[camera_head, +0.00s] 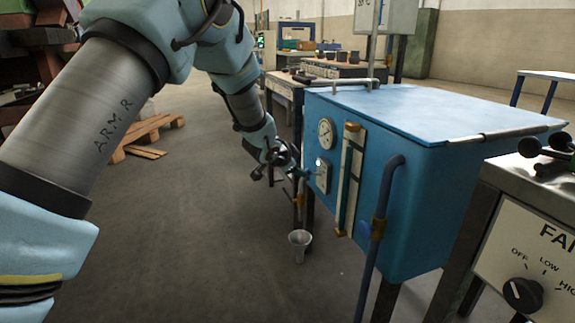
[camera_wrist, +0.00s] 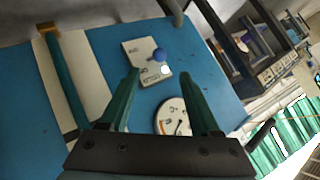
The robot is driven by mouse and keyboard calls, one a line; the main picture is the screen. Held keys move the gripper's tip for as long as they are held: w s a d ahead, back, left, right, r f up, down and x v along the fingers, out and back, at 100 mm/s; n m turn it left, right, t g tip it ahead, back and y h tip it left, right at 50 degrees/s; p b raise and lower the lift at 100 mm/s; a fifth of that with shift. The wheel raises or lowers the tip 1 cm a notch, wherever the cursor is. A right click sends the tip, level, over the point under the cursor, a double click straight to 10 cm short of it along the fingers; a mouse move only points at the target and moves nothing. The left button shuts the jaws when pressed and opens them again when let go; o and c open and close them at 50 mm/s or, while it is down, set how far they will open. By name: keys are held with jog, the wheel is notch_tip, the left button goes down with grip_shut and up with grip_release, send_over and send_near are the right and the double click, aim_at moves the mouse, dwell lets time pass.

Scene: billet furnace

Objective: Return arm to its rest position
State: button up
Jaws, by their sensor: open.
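My arm (camera_head: 92,100) reaches from the left side of the head view toward the front of a blue tank (camera_head: 400,190). My gripper (camera_head: 303,173) is beside a small white switch plate (camera_head: 322,178) on the tank's front. In the wrist view, the two green fingers of my gripper (camera_wrist: 163,78) are apart with nothing held between them. I cannot tell whether a fingertip touches the plate.
A round gauge (camera_head: 326,133), a vertical sight tube (camera_head: 347,180) and a blue pipe (camera_head: 378,225) are on the tank front. A metal cup (camera_head: 300,240) is below. A fan control box (camera_head: 520,245) stands at right. Pallets (camera_head: 148,133) lie behind my arm; the floor at centre-left is clear.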

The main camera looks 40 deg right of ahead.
jog(key=w+a+r+n+t+y, duration=0.1)
jog(key=w+a+n+y, duration=0.35)
jog(key=a, duration=1.05)
jog(key=w+a+r+n+t+y, duration=0.15)
jog(key=w+a+n, duration=0.45)
jog(key=a, duration=1)
jog(key=s+a+n+g+y, duration=0.2)
jog(key=s+a+n+y, duration=0.15)
jog(key=a, duration=1.35)
jog(key=s+a+n+g, duration=0.3)
jog(key=s+a+n, duration=0.3)
jog(key=s+a, duration=0.65)
notch_tip(320, 180, up, 28)
jog(key=p, duration=2.7)
jog(key=shift+s+f, duration=0.1)
